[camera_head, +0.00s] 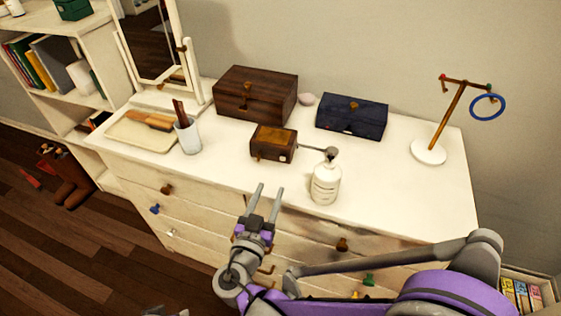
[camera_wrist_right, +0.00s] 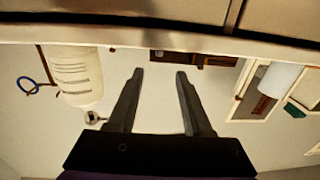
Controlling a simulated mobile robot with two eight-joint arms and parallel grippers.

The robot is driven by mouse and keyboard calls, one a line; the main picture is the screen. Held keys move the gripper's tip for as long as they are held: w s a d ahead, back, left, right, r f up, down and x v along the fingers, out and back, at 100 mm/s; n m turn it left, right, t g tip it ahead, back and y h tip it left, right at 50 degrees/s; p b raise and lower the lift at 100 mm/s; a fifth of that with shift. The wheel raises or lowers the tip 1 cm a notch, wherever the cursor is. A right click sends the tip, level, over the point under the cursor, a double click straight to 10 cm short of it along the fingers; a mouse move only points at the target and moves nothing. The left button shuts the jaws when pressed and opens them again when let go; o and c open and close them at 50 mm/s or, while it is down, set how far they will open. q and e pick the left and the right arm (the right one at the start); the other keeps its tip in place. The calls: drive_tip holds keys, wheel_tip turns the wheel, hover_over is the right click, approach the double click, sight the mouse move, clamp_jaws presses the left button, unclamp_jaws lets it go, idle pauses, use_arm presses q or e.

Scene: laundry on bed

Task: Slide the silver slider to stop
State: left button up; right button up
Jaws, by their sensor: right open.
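I cannot clearly make out a silver slider. A small brown wooden box (camera_head: 273,143) with a tiny pale spot low on its front stands near the middle of the white dresser top (camera_head: 220,165). The box partly shows in the right wrist view (camera_wrist_right: 205,60), cut by the dresser edge. My right gripper (camera_head: 270,188) is open and empty, in front of the dresser's front edge, with its fingers pointing toward the box and not touching it. In the right wrist view its two fingers (camera_wrist_right: 159,73) stand apart with nothing between them. My left gripper is not recognisable in view.
A white pump bottle (camera_head: 325,184) stands right of the small box, near the front edge. A larger brown box (camera_head: 256,95), a dark blue box (camera_head: 351,117), a white cup (camera_head: 188,137), a tray (camera_head: 130,134) and a hook stand (camera_head: 429,151) share the top.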

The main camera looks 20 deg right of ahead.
sight(282, 158)
drive_tip(key=x, duration=1)
drive_tip(key=shift+d, duration=0.15)
clamp_jaws()
idle(1.1)
